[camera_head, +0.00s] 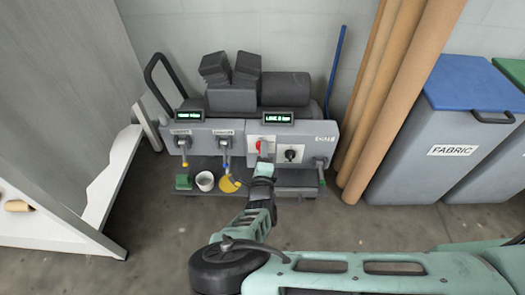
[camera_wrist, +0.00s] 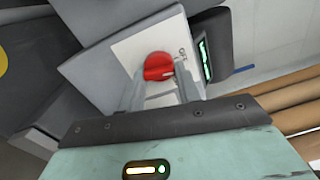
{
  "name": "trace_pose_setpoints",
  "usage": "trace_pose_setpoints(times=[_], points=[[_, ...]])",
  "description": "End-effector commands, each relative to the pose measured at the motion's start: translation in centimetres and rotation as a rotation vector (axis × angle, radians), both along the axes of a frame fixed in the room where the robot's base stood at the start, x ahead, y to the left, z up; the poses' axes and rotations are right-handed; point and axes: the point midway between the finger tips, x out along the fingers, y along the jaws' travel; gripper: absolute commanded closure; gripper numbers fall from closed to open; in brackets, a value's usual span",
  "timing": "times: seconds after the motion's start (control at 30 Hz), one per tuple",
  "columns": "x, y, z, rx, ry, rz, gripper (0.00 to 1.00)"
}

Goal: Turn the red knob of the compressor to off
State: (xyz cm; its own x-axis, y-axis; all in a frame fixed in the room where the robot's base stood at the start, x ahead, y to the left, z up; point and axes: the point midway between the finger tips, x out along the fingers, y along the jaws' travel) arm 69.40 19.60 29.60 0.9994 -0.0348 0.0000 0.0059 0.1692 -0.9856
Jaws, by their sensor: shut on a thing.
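The compressor (camera_head: 215,140) is a grey machine against the back wall, with two green-lit displays and several controls on its front. Its red knob (camera_head: 259,146) is on the white plate below the right display. In the wrist view the red knob (camera_wrist: 158,66) sits between my fingertips, on a white plate with small dark lettering beside it. My gripper (camera_head: 263,165) reaches to the front panel. In the wrist view my gripper (camera_wrist: 160,85) is shut on the red knob. The fingers partly hide the knob's lower part.
A black knob (camera_head: 290,154) is just right of the red one. A grey cabinet (camera_head: 75,80) is at the left.

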Motion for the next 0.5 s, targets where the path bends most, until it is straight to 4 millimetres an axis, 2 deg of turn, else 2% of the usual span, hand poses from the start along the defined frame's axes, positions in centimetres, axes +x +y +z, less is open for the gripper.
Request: trace_pose_setpoints(times=[0.2, 0.5], points=[[-0.04, 0.01, 0.03, -0.114, 0.005, 0.001, 0.90], [-0.05, 0.04, 0.02, -0.181, 0.007, 0.001, 0.90]])
